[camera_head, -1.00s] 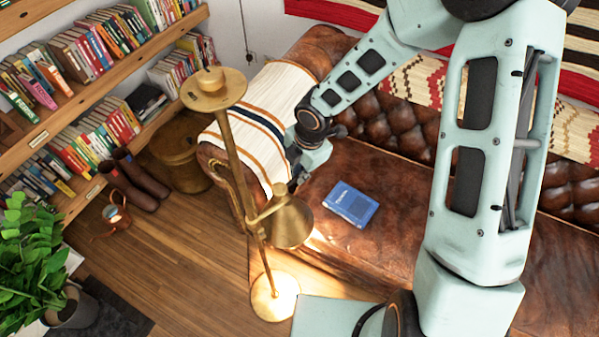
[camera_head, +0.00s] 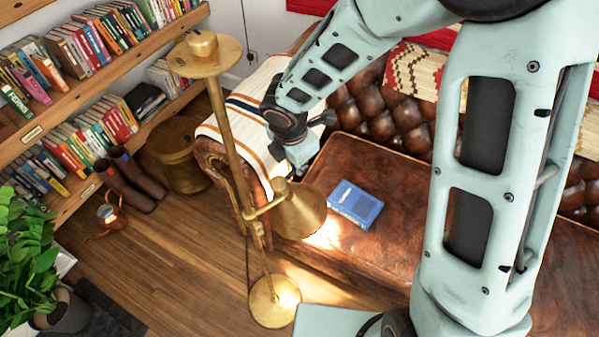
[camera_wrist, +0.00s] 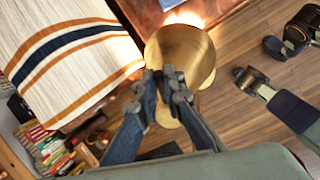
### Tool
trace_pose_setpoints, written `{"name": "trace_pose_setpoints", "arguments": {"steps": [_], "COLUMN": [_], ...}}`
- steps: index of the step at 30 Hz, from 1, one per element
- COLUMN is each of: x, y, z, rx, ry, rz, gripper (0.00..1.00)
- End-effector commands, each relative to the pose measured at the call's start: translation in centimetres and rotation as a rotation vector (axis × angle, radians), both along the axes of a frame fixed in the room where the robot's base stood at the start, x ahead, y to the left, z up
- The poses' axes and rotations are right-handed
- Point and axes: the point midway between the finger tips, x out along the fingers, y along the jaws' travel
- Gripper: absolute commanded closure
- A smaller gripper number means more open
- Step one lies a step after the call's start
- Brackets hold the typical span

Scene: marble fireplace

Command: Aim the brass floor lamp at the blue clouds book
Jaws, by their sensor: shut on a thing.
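The brass floor lamp (camera_head: 228,130) stands upright in front of the sofa, and its cone shade (camera_head: 300,212) tilts down to the right. The blue clouds book (camera_head: 355,203) lies flat on the sofa seat, right of the shade. The lit patch falls on the seat's front edge, between the shade's mouth and the book. My gripper (camera_wrist: 168,76) is shut on the rim of the shade (camera_wrist: 188,50) in the wrist view. A bluish sliver at the wrist view's top edge may be the book.
The brown leather sofa (camera_head: 400,215) runs to the right, with a striped blanket (camera_head: 262,105) over its left arm. A bookshelf (camera_head: 85,110), a round brass container (camera_head: 180,155) and a plant (camera_head: 25,260) stand left. The wooden floor (camera_head: 190,260) is open around the lamp base.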

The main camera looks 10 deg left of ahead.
Motion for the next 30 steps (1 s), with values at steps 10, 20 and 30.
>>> {"name": "trace_pose_setpoints", "arguments": {"steps": [10, 20, 30], "x": [-0.5, -0.6, -0.5], "y": [0.4, 0.4, 0.4], "z": [0.4, 0.7, 0.7], "rx": [-0.093, -0.1, -0.098], "ry": [-0.093, -0.099, -0.1], "rz": [0.0, -0.003, -0.003], "gripper": [1.0, 1.0, 0.73]}}
